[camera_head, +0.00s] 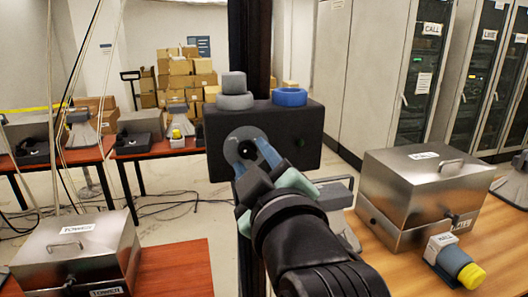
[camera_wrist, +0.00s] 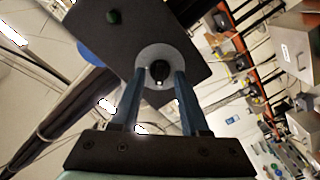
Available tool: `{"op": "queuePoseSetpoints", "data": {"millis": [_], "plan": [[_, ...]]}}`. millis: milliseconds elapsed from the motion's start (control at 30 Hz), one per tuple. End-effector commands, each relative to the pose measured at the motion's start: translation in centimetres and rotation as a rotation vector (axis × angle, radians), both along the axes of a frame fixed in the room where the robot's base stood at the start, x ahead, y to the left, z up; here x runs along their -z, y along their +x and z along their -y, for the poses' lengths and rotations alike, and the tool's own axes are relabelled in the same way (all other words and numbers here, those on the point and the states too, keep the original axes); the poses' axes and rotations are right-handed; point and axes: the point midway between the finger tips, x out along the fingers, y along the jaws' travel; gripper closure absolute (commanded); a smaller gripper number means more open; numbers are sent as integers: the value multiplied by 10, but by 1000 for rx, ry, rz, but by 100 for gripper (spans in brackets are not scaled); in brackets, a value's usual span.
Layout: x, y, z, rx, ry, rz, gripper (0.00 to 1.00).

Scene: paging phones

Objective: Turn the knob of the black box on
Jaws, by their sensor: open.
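The black box (camera_head: 305,128) hangs on a dark upright post in the head view, facing me. Its knob (camera_wrist: 159,69) is small, round and black, set in a grey round plate (camera_wrist: 147,53). In the head view the plate (camera_head: 232,150) is partly covered by my gripper. My gripper (camera_head: 251,157) is open, and its blue-grey fingers reach up to the plate. In the wrist view my gripper (camera_wrist: 160,77) has one finger on each side of the knob, with gaps between. I cannot tell whether the fingertips touch the plate.
A grey stacked knob (camera_head: 235,92) and a blue ring (camera_head: 289,97) sit on top of the box. Metal cases stand at right (camera_head: 415,190) and left (camera_head: 75,255) on tables. A yellow-ended grey device (camera_head: 455,262) lies at the right. Hanging cables (camera_head: 53,120) are at the left.

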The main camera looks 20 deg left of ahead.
Motion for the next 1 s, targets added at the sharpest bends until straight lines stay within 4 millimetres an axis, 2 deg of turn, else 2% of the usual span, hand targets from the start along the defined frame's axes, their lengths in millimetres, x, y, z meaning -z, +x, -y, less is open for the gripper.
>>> {"op": "queuePoseSetpoints", "data": {"millis": [233, 267, 500, 1000], "plan": [[0, 1, -1, -1, 0, 1, 55], [0, 1, -1, -1, 0, 1, 59], [0, 0, 0, -1, 1, 0, 100], [0, 0, -1, -1, 28, -18, 100]]}}
